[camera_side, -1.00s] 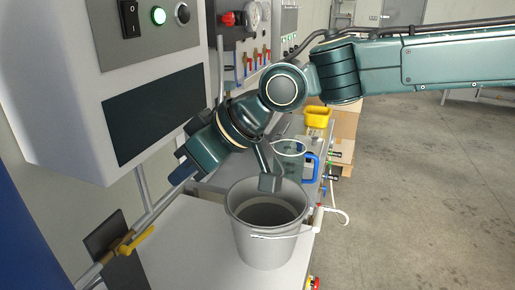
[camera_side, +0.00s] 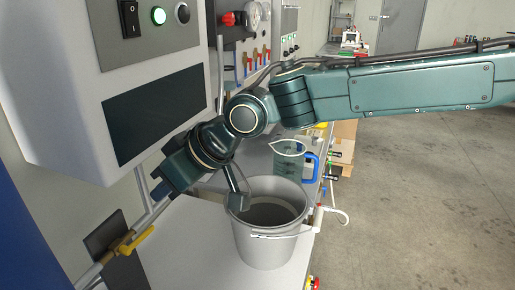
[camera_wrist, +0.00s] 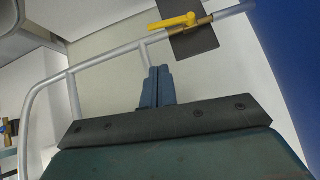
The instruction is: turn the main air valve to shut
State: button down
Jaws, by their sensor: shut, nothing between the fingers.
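The main air valve has a yellow lever handle (camera_side: 139,240) on a brass body (camera_side: 110,256), set in a pipe at the lower left of the side view. The lever lies roughly along the pipe. In the wrist view the yellow lever (camera_wrist: 174,22) is at the top, in front of a dark plate. My gripper (camera_side: 158,193) is up and to the right of the lever in the side view, apart from it. In the wrist view my gripper's fingers (camera_wrist: 157,72) are together and empty, pointing up below the lever, with a gap between.
A grey bucket (camera_side: 268,246) stands on the bench (camera_side: 190,250) just right of my gripper. A clear jug with a blue handle (camera_side: 290,165) stands behind it. A control box (camera_side: 85,70) overhangs at the left. The pipe (camera_wrist: 105,60) curves past my gripper.

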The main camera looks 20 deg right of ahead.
aim_at(152, 227)
notch_tip(152, 227, down, 7)
jog(key=w+a, duration=0.1)
jog(key=a, duration=0.1)
jog(key=shift+w+a, duration=0.2)
jog(key=shift+a, duration=0.15)
jog(key=shift+w+d+f+m+g+y, duration=0.2)
jog(key=shift+f+m+g+y, duration=0.1)
jog(key=shift+f+g+y, duration=0.15)
dwell(0.8)
jog(key=shift+f+y, duration=0.2)
jog(key=shift+y, duration=0.15)
notch_tip(152, 227, down, 7)
jog(key=s+a+m+g+y, duration=0.2)
jog(key=m+g+y, duration=0.2)
jog(key=m+y, duration=0.1)
jog(key=shift+s+a+y, duration=0.15)
jog(key=shift+y, duration=0.55)
jog(key=shift+f, duration=0.15)
